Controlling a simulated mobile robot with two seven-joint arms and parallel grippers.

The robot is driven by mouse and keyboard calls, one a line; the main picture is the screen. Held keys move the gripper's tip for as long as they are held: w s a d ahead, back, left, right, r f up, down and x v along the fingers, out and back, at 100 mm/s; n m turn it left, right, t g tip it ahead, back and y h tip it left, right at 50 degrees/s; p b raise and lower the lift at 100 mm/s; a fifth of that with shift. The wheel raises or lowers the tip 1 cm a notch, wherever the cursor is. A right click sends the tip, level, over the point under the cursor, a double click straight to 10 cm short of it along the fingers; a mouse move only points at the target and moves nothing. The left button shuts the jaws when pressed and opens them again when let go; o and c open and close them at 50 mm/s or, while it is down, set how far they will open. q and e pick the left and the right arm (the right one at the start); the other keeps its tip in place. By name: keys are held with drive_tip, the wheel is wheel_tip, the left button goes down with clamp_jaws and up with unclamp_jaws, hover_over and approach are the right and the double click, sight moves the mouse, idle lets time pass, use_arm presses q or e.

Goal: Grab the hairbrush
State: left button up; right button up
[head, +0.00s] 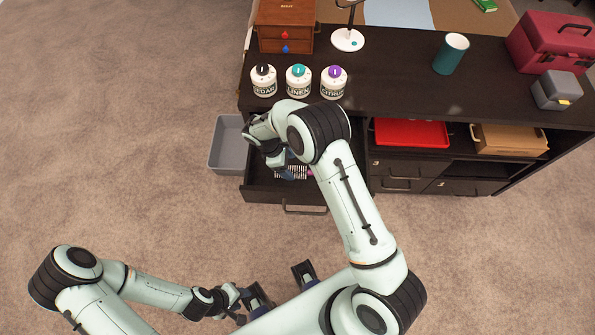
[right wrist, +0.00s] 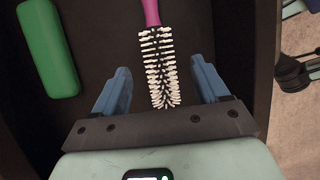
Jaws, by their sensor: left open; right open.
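The hairbrush (right wrist: 158,65) lies in the open drawer (head: 262,188), with white bristles on a dark core and a magenta handle. In the head view only part of its bristles (head: 290,172) shows beside my right arm. My right gripper (right wrist: 160,82) is open over the drawer, its two blue fingers on either side of the bristle end; I cannot tell how far above it they are. My left gripper (head: 278,284) is open and empty, low at the bottom of the head view, away from the drawer.
A green case (right wrist: 48,48) lies in the drawer left of the brush. Three labelled jars, including the linen one (head: 298,82), stand on the dark counter (head: 395,75) above. A grey bin (head: 229,145) stands left of the drawer. A red tray (head: 411,133) sits on a shelf at right.

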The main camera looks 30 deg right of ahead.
sight(296, 169)
drive_tip(key=x, duration=0.5)
drive_tip(key=shift+d, duration=0.25)
drive_tip(key=c, duration=1.2)
drive_tip(key=shift+r, duration=0.15)
